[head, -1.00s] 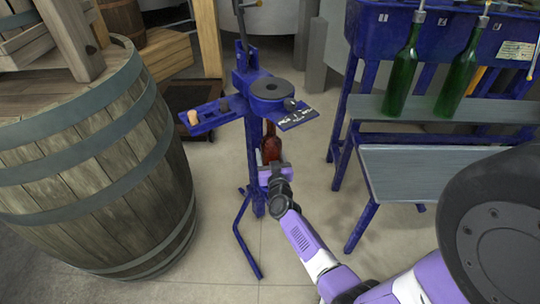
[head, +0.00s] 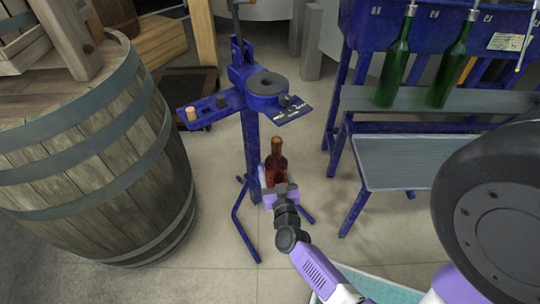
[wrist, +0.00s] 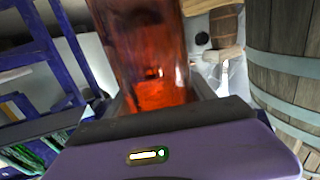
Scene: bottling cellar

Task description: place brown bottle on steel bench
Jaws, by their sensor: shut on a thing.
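The brown bottle (head: 276,166) is upright in my gripper (head: 280,190), beside the post of the blue corking stand. In the wrist view the bottle (wrist: 145,55) fills the upper middle, reddish and see-through, between the jaws (wrist: 155,105). My gripper is shut on its lower part. The steel bench (head: 400,163) is the grey flat top on blue legs, to the right of the bottle and apart from it. Its top is bare in the head view.
The blue corking stand (head: 252,130) has splayed feet and a side shelf with a cork (head: 191,114). A large barrel (head: 90,160) stands at left. Green bottles (head: 395,65) stand on the filler's ledge (head: 365,99) behind the bench. Open floor (head: 315,215) lies between stand and bench.

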